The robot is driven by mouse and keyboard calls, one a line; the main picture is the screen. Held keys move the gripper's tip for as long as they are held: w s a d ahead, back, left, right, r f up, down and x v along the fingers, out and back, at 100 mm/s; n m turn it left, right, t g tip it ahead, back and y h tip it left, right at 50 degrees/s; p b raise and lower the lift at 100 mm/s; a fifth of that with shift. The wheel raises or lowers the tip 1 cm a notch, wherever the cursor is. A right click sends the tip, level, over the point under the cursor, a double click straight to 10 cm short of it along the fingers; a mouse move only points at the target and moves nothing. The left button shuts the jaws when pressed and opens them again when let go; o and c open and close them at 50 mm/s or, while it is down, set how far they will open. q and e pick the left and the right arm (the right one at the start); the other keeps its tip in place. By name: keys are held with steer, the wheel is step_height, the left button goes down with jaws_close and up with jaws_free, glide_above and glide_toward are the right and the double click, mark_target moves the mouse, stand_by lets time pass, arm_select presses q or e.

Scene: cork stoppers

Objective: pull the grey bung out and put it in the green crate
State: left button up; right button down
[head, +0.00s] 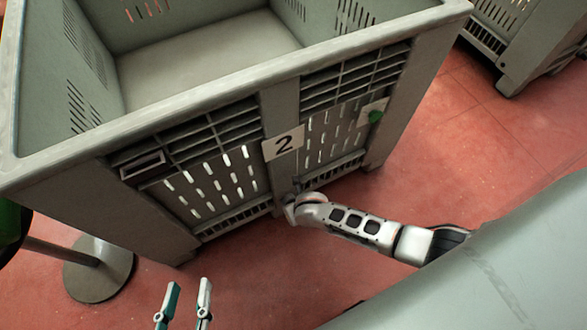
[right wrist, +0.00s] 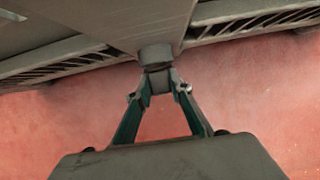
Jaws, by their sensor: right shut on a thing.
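A grey bung (right wrist: 156,55) shows at the top middle of the right wrist view, at the grey part of a large bin. My right gripper (right wrist: 158,82) is shut on it, its two fingers meeting just under its wide end. I cannot tell how far it is seated. In the head view my right arm reaches to the lower middle of the large grey-green bin (head: 272,107) marked 2; the bung is hidden there. My left gripper (head: 189,287) is open and empty at the bottom left. I cannot make out a clearly green crate.
A small green round thing (head: 375,117) sits on a pale plate on the bin's front. Another grey bin (head: 512,55) stands at the top right. A post with a round base (head: 98,270) stands at the left. Red floor (head: 450,150) is clear at the right.

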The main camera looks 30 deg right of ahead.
arm_select(q)
steer(key=shift+w+r, duration=0.15)
steer(key=shift+r, duration=0.3)
arm_select(e)
steer(key=shift+s, duration=0.55)
